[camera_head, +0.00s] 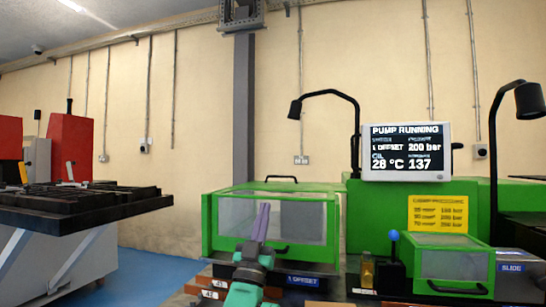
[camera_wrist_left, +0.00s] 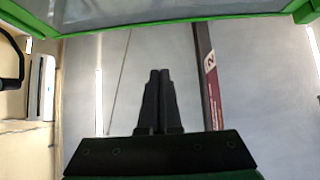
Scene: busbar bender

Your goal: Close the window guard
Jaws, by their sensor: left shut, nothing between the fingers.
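A green-framed window guard (camera_head: 211,228) with a clear panel stands on the machine in the middle of the head view. It has a dark handle (camera_head: 281,179) at its top and another bar low at its front. My left gripper (camera_head: 264,206) reaches up in front of its panel, shut and empty; touching or apart, I cannot tell. In the left wrist view the shut fingers (camera_wrist_left: 160,73) point toward a green frame edge (camera_wrist_left: 170,26), with a gap in the picture between them. A second, smaller green-framed clear cover (camera_head: 452,264) is at right. My right gripper is not in view.
A display (camera_head: 406,151) and two black lamps (camera_head: 323,95) rise behind the machine. A blue-knobbed lever (camera_head: 393,237) stands between the two covers. A dark-topped table (camera_head: 85,205) is at left, with blue floor (camera_head: 150,270) between.

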